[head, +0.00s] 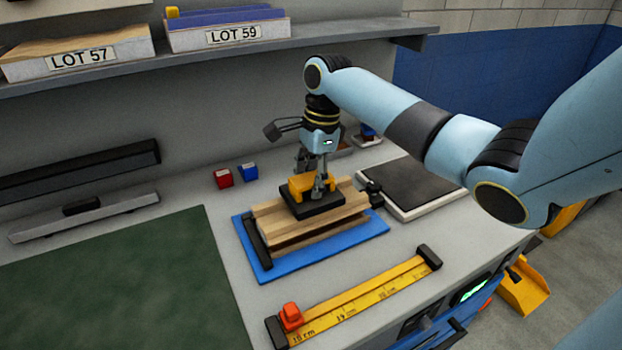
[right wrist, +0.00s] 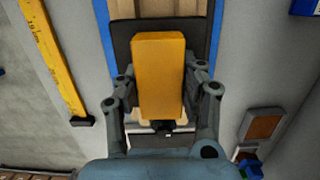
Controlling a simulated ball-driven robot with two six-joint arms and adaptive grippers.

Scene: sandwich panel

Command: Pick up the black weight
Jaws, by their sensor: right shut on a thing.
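The black weight (head: 318,204) has a dark flat base and a yellow block-shaped handle (head: 300,186). It is on top of the wooden sandwich panel (head: 268,217), which lies on a blue board (head: 318,245). My right gripper (head: 318,180) is above the weight with its fingers on either side of the yellow handle, shut on it. In the right wrist view the handle (right wrist: 158,75) lies between the two fingers, with the dark base (right wrist: 122,45) beneath. I cannot tell whether the base touches the panel. My left gripper is not in view.
A yellow ruler with a red slider (head: 291,316) lies in front of the board. A red cube (head: 223,178) and a blue cube (head: 248,172) stand behind it. A dark-topped plate (head: 428,178) is at right. A green mat (head: 130,290) lies left. A shelf (head: 220,57) spans the back.

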